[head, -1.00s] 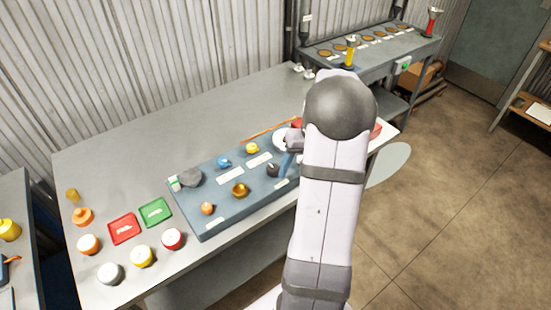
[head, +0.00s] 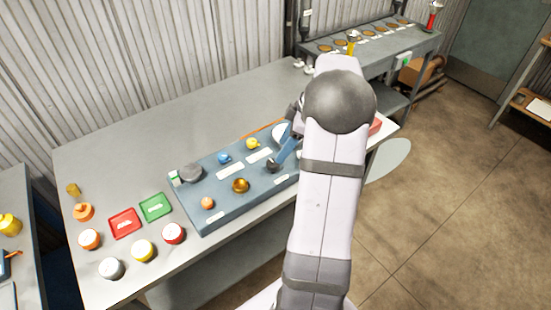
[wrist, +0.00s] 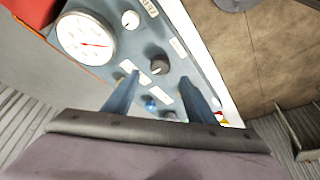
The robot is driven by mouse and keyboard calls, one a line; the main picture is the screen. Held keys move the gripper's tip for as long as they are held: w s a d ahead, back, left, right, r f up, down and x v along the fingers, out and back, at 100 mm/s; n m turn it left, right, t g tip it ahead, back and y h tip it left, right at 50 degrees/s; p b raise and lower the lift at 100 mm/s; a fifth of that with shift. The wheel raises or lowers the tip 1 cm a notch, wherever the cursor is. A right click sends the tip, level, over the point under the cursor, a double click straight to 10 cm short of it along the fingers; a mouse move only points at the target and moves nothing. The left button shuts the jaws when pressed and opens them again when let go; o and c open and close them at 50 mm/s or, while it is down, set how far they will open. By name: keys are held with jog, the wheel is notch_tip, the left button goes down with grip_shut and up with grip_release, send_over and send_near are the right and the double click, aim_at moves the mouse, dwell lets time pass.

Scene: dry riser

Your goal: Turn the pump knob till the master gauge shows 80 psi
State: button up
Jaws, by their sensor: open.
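The dark round pump knob (wrist: 160,64) sits on the blue-grey panel (wrist: 186,66) in the wrist view. In the head view a dark knob (head: 272,166) shows on the panel (head: 215,213), close beside a blue finger. My gripper (wrist: 160,77) is open, one finger on each side of the knob in the picture; I cannot tell whether either touches it. The large white gauge (wrist: 78,36), likely the master gauge, has a red needle pointing right; its numbers are too small to read. In the head view my arm partly hides this gauge (head: 280,132).
The panel also carries a small white dial (wrist: 130,20), a blue knob (head: 224,158), a yellow knob (head: 252,144) and a brass piece (head: 240,186). Red (head: 125,223) and green (head: 156,207) trays and several caps occupy the table's left. The table's back (head: 170,125) is clear.

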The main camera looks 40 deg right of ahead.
aim_at(273, 162)
jog(key=shift+p+x, duration=1.05)
jog(key=shift+x, duration=2.35)
jog(key=c, duration=1)
